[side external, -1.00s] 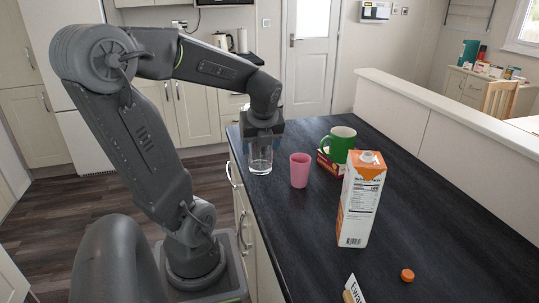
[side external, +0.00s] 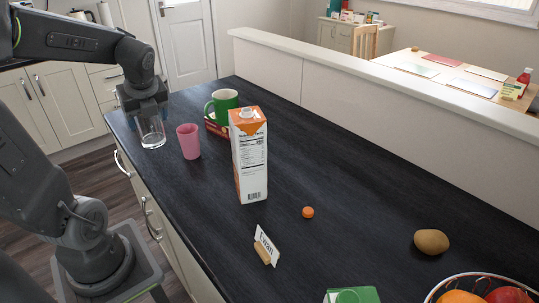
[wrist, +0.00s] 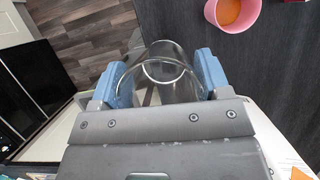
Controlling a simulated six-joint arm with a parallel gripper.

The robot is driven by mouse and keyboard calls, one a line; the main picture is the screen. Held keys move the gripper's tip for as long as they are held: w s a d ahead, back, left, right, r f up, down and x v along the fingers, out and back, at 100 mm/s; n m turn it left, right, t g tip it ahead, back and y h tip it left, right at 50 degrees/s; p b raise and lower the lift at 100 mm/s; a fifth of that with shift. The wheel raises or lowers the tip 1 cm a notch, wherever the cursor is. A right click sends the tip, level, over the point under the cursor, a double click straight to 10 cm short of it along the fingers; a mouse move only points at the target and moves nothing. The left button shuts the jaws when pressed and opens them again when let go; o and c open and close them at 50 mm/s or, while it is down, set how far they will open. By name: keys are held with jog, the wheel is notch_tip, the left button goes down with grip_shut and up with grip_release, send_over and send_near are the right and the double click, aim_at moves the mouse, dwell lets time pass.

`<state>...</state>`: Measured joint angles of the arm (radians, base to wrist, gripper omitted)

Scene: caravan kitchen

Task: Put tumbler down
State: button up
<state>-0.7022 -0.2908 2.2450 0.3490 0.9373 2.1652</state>
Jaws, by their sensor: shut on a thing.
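The clear glass tumbler (side external: 152,134) is upright at the left edge of the dark countertop (side external: 330,200). My gripper (side external: 146,112) is above it, with its jaws shut on the tumbler. In the wrist view the tumbler (wrist: 160,72) sits between the two blue fingers of my gripper (wrist: 160,82). It looks empty. Its base looks at or very close to the countertop; I cannot tell whether it touches.
A pink cup (side external: 188,142) with orange contents (wrist: 238,12) stands close right of the tumbler. An orange cap (side external: 308,212), name card (side external: 266,246) and potato (side external: 431,242) lie nearer.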

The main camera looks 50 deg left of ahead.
jog(key=w+d+m+t, duration=0.1)
jog(key=w+d+m, duration=0.1)
jog(key=w, duration=0.9)
jog(key=w+d+m, duration=0.1)
jog(key=w+d, duration=0.2)
jog(key=w, duration=0.9)
jog(key=shift+m, duration=0.3)
jog(key=shift+w+d+f, duration=1.35)
jog(key=shift+d+f, duration=0.45)
jog(key=shift+f, duration=0.1)
jog(key=shift+w+d+f, duration=1.3)
jog(key=shift+d+f, duration=0.45)
jog(key=shift+f, duration=0.15)
jog(key=shift+w+d+f, duration=1.35)
jog(key=shift+d+f, duration=0.45)
jog(key=shift+f, duration=0.1)
jog(key=shift+f, duration=0.1)
jog(key=o, duration=1.1)
jog(key=shift+f, duration=0.1)
jog(key=v, duration=1.2)
jog(key=shift+s+a+r, duration=0.2)
jog(key=shift+r, duration=0.05)
